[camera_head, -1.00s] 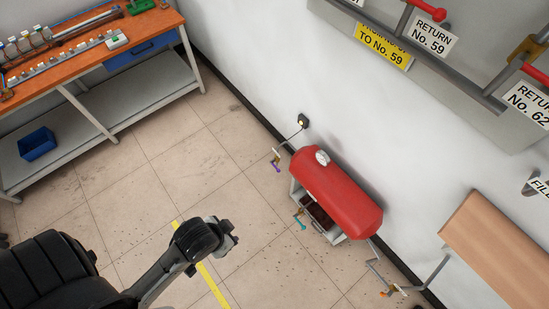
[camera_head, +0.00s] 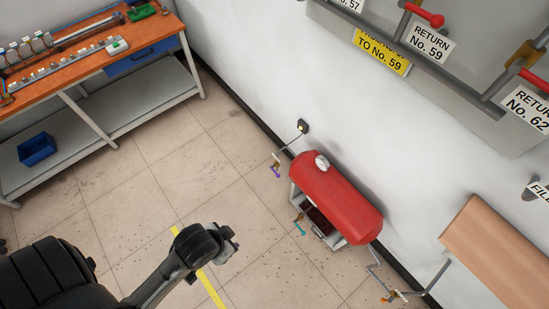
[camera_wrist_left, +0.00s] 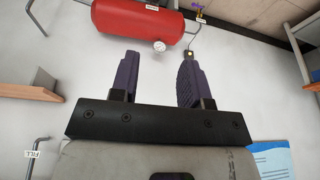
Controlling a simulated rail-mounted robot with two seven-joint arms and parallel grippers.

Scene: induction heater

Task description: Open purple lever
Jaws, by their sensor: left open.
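The purple lever (camera_head: 276,171) is a small handle on a pipe at the near-left end of the red tank (camera_head: 335,198). In the left wrist view the purple lever (camera_wrist_left: 198,5) shows at the top edge, beyond the fingers. My left gripper (camera_head: 232,243) is below and left of the lever in the head view, well apart from it. In the wrist view its two purple-grey fingers (camera_wrist_left: 158,75) are spread with nothing between them. My right gripper is not in view.
A cyan lever (camera_head: 300,230) and an orange lever (camera_head: 389,297) sit by the tank. A gauge (camera_head: 322,161) tops the tank, beside the white wall. A workbench (camera_head: 120,75) stands at upper left. The floor between the bench and tank is clear.

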